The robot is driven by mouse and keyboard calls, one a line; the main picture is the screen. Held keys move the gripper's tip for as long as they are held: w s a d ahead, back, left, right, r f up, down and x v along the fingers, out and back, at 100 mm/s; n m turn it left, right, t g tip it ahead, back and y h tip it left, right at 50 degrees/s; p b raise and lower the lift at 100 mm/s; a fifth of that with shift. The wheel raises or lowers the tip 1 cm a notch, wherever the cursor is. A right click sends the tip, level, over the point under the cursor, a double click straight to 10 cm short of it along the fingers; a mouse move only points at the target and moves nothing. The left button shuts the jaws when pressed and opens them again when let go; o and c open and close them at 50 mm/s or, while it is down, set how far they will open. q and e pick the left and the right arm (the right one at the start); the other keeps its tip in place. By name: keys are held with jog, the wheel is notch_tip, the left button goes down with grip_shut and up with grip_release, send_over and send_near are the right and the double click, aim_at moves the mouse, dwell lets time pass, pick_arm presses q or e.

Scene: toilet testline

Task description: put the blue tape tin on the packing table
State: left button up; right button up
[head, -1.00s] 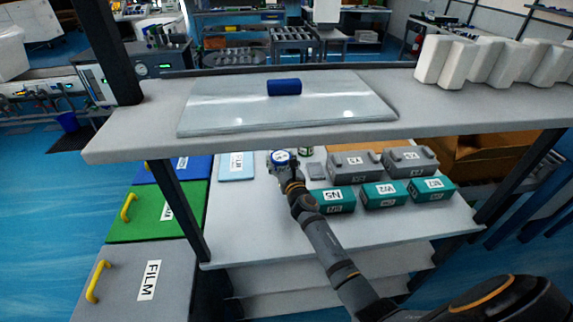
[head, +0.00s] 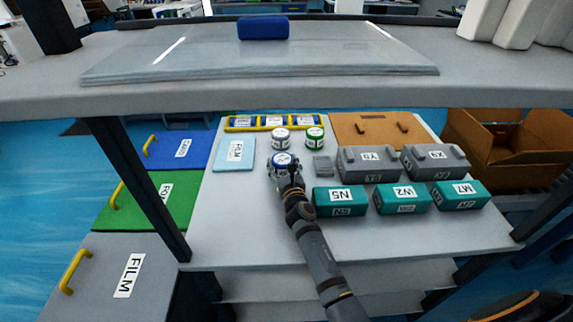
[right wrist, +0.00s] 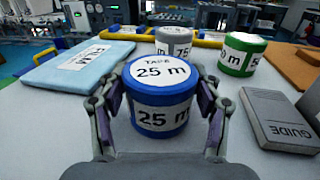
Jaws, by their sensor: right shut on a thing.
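The blue tape tin (head: 282,160), with a white lid label reading "TAPE 25 m", is upright at the white table surface. It also shows in the right wrist view (right wrist: 160,92). My right gripper (right wrist: 158,110) has its fingers on both sides of the tin and is shut on it. In the head view my right gripper (head: 284,168) is seen from above at the tin. I cannot tell whether the tin touches the table (head: 240,222). My left gripper is not in view.
Behind the tin stand a grey tin (head: 281,138) and a green tin (head: 315,136). A grey guide box (head: 323,166) and teal boxes (head: 339,200) are to the right. A blue film packet (head: 235,154) lies left. An upper shelf (head: 260,98) overhangs the table's back.

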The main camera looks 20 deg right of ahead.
jog(key=shift+a+r, duration=0.15)
jog(key=shift+a, duration=0.1)
jog(key=o, duration=1.1)
jog(key=shift+d+f, duration=0.15)
jog(key=shift+f, duration=0.15)
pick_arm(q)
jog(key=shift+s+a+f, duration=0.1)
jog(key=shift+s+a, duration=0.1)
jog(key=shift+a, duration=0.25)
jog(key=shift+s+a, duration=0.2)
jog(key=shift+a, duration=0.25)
pick_arm(e)
jog(key=shift+o, duration=0.2)
jog(key=shift+r, duration=0.1)
jog(key=shift+r, duration=0.25)
jog(key=s, duration=0.2)
jog(key=s+p, duration=0.1)
jog(key=s, duration=0.4)
jog(key=shift+s+a+f, duration=0.15)
jog(key=shift+s+a, duration=0.1)
jog(key=shift+a, duration=0.1)
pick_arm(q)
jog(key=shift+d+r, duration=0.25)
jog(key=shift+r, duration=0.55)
